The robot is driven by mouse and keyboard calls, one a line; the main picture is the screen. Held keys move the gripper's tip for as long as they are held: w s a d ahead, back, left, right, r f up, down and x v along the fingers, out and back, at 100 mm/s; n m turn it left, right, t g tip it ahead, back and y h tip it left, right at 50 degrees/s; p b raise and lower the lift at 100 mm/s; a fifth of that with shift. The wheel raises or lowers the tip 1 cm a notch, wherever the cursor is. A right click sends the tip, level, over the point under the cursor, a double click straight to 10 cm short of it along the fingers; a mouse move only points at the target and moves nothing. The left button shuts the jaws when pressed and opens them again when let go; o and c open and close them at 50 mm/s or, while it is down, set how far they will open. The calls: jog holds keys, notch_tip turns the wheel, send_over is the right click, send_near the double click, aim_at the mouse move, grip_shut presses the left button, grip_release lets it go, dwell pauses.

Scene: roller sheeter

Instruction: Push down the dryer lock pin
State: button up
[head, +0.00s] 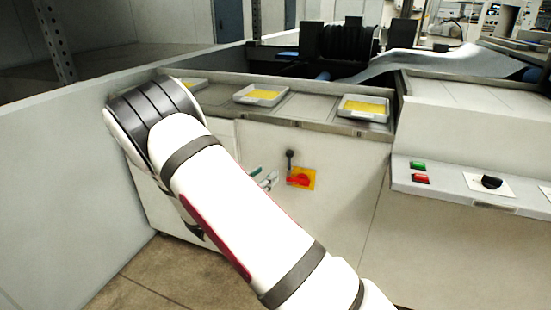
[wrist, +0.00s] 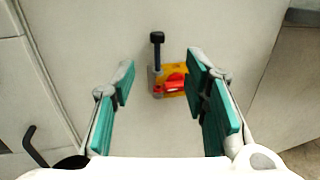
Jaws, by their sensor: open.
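The lock pin is a black knobbed pin (wrist: 157,50) standing upright in a small grey bracket on the pale cabinet front. It also shows in the head view (head: 289,157). Beside it is a red rotary handle (wrist: 175,86) on a yellow plate (head: 307,178). My gripper (wrist: 160,74) is open and empty, with teal finger pads left and right of the pin in the wrist view. The right finger overlaps part of the yellow plate. In the head view the gripper (head: 267,181) is mostly hidden behind my arm, just left of the pin. I see no clear contact with the pin.
A counter (head: 300,107) above the cabinet front holds trays with yellow contents (head: 362,107). A panel with green and red buttons (head: 420,178) and a black knob (head: 491,182) juts out at right. A grey wall (head: 55,175) stands at left. A black cabinet handle (wrist: 34,146) is at lower left.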

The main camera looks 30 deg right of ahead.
aim_at(288, 155)
jog(key=b+x, duration=0.1)
jog(key=x, duration=1.2)
jog(key=shift+w+d+f+b, duration=0.15)
jog(key=shift+w+d+b, duration=0.1)
jog(key=shift+w+b, duration=0.1)
jog(key=shift+c, duration=0.5)
grip_shut()
